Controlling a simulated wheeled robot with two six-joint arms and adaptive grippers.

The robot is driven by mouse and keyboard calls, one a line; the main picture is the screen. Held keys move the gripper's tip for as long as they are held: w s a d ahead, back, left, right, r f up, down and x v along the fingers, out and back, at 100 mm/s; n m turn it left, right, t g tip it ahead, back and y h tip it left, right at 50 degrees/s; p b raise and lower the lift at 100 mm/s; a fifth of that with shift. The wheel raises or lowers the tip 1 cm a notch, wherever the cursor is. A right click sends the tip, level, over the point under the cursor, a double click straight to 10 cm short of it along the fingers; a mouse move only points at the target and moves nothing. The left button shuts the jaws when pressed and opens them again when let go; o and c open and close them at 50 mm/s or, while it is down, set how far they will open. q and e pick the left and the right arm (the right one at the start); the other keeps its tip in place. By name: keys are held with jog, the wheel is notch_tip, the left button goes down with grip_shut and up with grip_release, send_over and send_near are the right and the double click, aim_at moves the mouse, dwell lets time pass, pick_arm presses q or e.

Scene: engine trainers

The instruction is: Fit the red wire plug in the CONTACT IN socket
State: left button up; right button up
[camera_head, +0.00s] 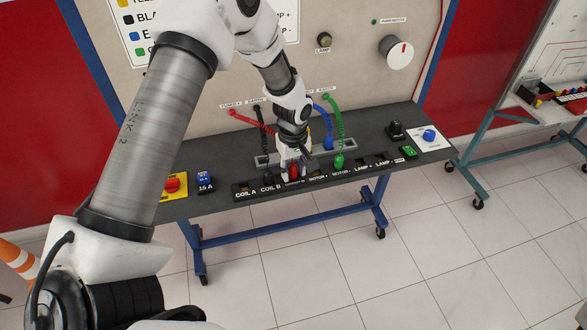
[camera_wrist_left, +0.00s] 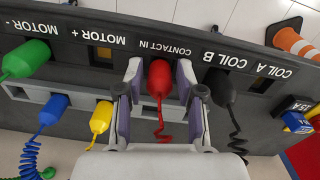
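The red wire plug (camera_wrist_left: 160,80) sits at the socket under the CONTACT IN label (camera_wrist_left: 165,47) in the left wrist view, its coiled red wire trailing back. How deep it is seated cannot be seen. It also shows in the head view (camera_head: 294,171), partly behind my left gripper. My left gripper (camera_wrist_left: 160,75) is open around the plug, one finger on each side, with narrow gaps between fingers and plug. In the head view the left gripper (camera_head: 293,160) is low over the socket strip. My right gripper is not in view.
A black plug (camera_wrist_left: 219,85) is at COIL B, close beside one finger. A green plug (camera_wrist_left: 27,58) is at a MOTOR socket. Blue (camera_wrist_left: 54,108) and yellow (camera_wrist_left: 100,117) plugs stand in the grey rack behind. A red-knobbed yellow box (camera_head: 173,185) is on the bench's left.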

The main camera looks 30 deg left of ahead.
pick_arm(q)
jog(key=shift+r+p, duration=2.3)
jog(key=shift+r, duration=0.5)
notch_tip(320, 180, up, 2)
jog(key=shift+r+p, duration=0.2)
jog(key=shift+p, duration=0.9)
jog(key=shift+s+f, duration=0.1)
jog(key=o, duration=0.5)
jog(key=shift+o, duration=0.2)
notch_tip(320, 180, up, 12)
